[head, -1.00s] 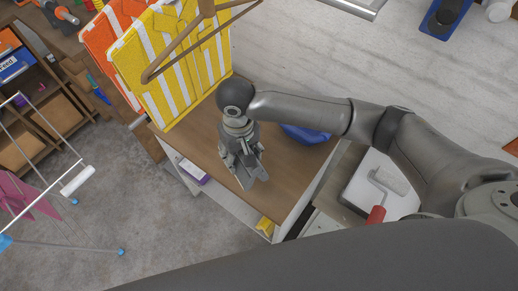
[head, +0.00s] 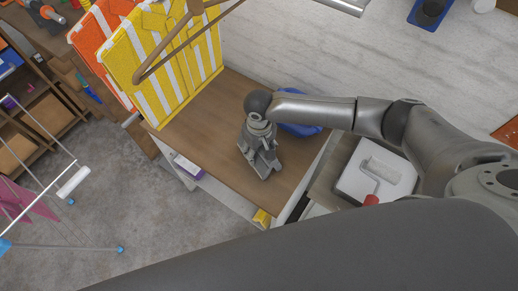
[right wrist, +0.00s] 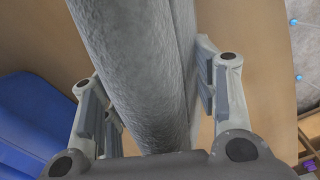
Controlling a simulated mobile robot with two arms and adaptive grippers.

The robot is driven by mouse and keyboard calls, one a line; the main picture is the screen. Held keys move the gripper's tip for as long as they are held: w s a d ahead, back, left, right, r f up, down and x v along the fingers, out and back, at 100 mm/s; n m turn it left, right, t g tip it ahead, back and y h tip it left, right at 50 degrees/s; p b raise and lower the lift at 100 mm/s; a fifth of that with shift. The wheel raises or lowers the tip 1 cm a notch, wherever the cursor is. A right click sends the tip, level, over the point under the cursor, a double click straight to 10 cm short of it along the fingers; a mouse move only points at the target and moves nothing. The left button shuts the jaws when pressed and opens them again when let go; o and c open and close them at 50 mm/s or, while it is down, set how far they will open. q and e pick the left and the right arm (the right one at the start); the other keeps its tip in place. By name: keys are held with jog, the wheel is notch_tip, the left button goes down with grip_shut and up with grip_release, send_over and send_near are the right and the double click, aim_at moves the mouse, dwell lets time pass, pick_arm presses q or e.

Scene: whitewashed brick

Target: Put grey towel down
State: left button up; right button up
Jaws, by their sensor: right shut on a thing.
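The grey towel (right wrist: 135,60) shows in the right wrist view as a thick, rough-textured roll. It lies between the fingers of my right gripper (right wrist: 150,105), which is shut on it. In the head view my right gripper (head: 261,164) points down over the brown wooden top (head: 205,130) of a low cabinet. There the towel is hard to tell from the grey fingers. I cannot tell whether the towel touches the wood. My left gripper is not in view.
A blue object (head: 300,129) is on the cabinet top beside my right arm. A white tray with a paint roller (head: 360,186) is to the right. Bare wood surrounds the gripper on its left.

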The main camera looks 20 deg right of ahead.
jog(key=o, duration=1.1)
jog(key=shift+f, duration=0.1)
jog(key=shift+o, duration=0.7)
notch_tip(320, 180, up, 12)
jog(key=shift+r, duration=0.15)
jog(key=shift+s, duration=0.1)
